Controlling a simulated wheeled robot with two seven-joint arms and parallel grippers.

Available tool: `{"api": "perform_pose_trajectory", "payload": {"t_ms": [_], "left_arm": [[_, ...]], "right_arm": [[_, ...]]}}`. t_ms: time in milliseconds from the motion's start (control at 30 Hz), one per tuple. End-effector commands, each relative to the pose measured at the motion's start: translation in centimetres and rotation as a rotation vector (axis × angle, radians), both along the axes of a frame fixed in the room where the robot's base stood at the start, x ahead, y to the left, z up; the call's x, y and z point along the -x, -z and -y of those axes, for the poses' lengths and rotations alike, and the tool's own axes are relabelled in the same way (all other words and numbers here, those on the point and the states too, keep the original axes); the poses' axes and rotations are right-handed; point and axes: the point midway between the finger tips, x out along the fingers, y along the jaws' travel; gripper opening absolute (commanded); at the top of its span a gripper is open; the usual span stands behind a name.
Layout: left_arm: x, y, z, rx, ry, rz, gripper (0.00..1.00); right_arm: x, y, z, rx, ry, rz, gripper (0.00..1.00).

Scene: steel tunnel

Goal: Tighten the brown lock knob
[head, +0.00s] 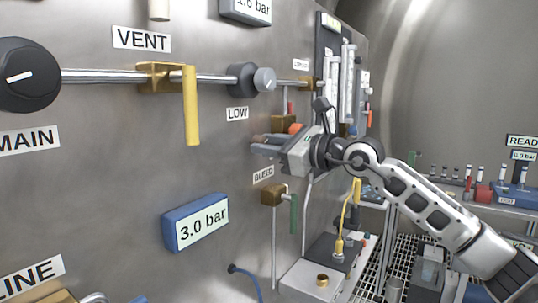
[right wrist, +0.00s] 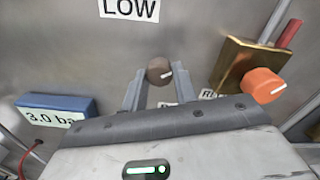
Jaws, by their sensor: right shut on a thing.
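In the head view my right gripper (head: 263,145) reaches the panel from the right, between the LOW and BLEED labels; the fingers mostly hide the knob there. My left gripper is not in view.
An orange knob (right wrist: 264,85) on a brass block (right wrist: 240,62) sits close to the right of my gripper. A BLEED valve with a green handle (head: 293,213) is below. A yellow VENT handle (head: 190,105) and a blue 3.0 bar display (head: 195,222) are to the left.

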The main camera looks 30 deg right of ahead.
Motion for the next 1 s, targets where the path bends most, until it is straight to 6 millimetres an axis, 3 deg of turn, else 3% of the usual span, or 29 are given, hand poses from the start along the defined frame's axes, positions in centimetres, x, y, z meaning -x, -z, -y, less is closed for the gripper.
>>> {"api": "perform_pose_trajectory", "payload": {"t_ms": [1000], "left_arm": [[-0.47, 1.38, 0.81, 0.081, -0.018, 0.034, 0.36]], "right_arm": [[0.0, -0.03, 0.02, 0.831, 0.0, 0.345, 0.06]]}}
